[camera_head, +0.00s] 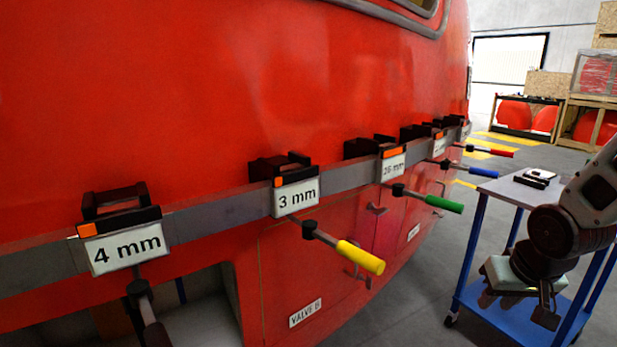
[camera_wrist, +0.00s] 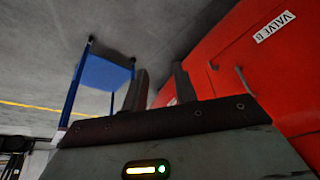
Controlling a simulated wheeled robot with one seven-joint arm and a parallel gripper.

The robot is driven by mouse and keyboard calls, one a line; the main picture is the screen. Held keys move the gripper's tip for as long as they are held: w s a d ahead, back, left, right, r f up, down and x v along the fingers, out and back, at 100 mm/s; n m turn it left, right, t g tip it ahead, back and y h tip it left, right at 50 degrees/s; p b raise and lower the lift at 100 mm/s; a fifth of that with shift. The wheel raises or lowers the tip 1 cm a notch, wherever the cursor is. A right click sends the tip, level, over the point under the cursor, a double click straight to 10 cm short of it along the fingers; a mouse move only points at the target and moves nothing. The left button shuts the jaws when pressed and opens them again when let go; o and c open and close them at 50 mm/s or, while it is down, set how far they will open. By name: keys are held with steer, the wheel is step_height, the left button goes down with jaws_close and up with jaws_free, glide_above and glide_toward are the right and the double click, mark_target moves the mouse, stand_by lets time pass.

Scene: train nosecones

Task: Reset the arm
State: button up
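My arm (camera_head: 578,205) is folded at the right side of the head view, over a small blue-framed cart. My gripper (camera_head: 517,304) hangs at its end, in front of the cart and apart from the red train nosecone (camera_head: 230,90). In the wrist view, the two dark fingers of my gripper (camera_wrist: 160,87) stand apart with nothing between them.
A grey rail (camera_head: 340,187) on the nosecone bears several labelled tools, with yellow (camera_head: 360,257), green (camera_head: 444,204), blue (camera_head: 483,171) and red handles sticking out. The cart (camera_head: 497,188) holds a small dark-and-white item on top. Grey floor lies between nosecone and cart.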

steer(key=s+a+r+n+g, duration=0.1)
steer(key=s+a+r+g, duration=0.15)
steer(key=s, duration=0.55)
steer(key=s+a+r+n+g, duration=0.1)
steer(key=s+a+n, duration=0.3)
steer(key=s+a, duration=0.2)
steer(key=s+a+r+n+g, duration=0.1)
steer(key=s+a+r+n, duration=0.1)
steer(key=s+a, duration=0.4)
steer(key=a+n, duration=0.1)
steer(key=a, duration=0.4)
steer(key=shift+s+n+y+p, duration=0.3)
steer(key=shift+s+n+p, duration=0.05)
steer(key=shift+s+n, duration=0.05)
steer(key=shift+a, duration=0.1)
